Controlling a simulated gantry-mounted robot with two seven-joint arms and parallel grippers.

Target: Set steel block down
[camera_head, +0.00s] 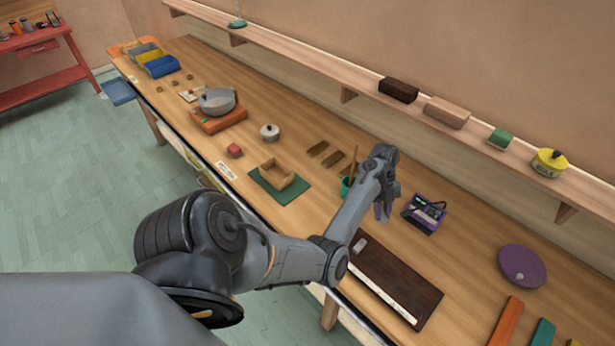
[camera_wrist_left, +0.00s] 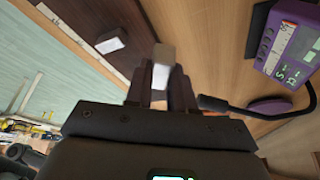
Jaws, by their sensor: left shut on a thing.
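My left gripper (camera_head: 383,213) hangs over the workbench, just left of a purple device. In the left wrist view the gripper (camera_wrist_left: 165,88) is shut on a pale grey steel block (camera_wrist_left: 163,62), whose end sticks out between the fingers. In the head view the held block cannot be made out. Another small grey block (camera_head: 360,245) lies on a dark brown board (camera_head: 405,283) in front of the gripper. That block also shows in the left wrist view (camera_wrist_left: 112,42), apart from the held one. My right gripper is not in view.
The purple device (camera_head: 425,213) with a black cable stands close to the gripper's right. A green cup with sticks (camera_head: 347,187) is just to its left. A purple disc (camera_head: 522,266) lies farther right. Bare wood (camera_head: 465,255) lies between board and disc.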

